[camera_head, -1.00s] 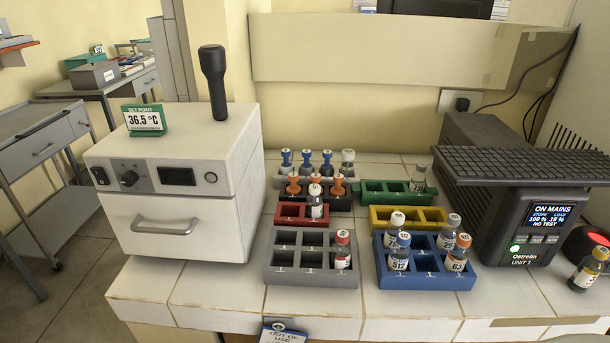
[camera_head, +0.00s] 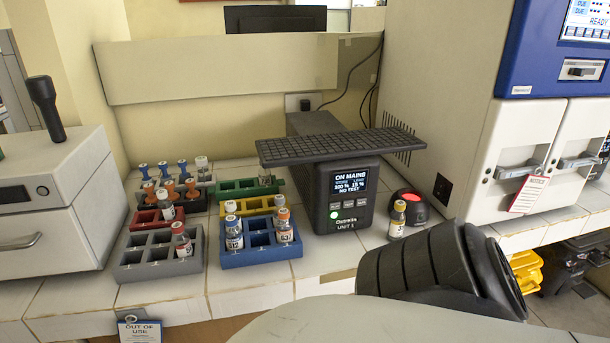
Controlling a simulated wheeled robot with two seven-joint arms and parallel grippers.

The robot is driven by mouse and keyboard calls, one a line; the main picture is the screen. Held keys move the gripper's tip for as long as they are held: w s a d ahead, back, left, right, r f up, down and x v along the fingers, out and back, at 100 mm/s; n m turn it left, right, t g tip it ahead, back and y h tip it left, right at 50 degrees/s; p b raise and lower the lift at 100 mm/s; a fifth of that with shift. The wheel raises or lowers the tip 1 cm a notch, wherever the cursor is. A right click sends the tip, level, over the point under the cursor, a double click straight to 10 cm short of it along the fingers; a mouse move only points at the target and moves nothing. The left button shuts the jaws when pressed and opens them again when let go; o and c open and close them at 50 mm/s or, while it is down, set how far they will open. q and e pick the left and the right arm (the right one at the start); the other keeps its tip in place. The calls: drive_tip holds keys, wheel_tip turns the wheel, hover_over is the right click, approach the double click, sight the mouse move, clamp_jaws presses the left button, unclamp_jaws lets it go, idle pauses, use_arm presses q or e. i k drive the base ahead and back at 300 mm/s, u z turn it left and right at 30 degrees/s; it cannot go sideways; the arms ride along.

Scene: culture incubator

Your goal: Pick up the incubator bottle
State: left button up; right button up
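No bottle in view is clearly marked as the incubator bottle. A small bottle with an orange-yellow cap (camera_head: 397,219) stands alone on the tiled counter. The white box with a dial display and front handle (camera_head: 45,210) at the left is partly cut off.
A black power unit (camera_head: 348,205) with a keyboard-like top (camera_head: 340,146) stands mid-counter, beside a red-topped black button (camera_head: 409,203). A large white machine with a blue panel (camera_head: 560,50) fills the right. An out-of-use tag (camera_head: 140,331) hangs at the front edge.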

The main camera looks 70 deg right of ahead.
sight(264, 174)
drive_tip(key=k, duration=0.45)
drive_tip(key=z, duration=0.9)
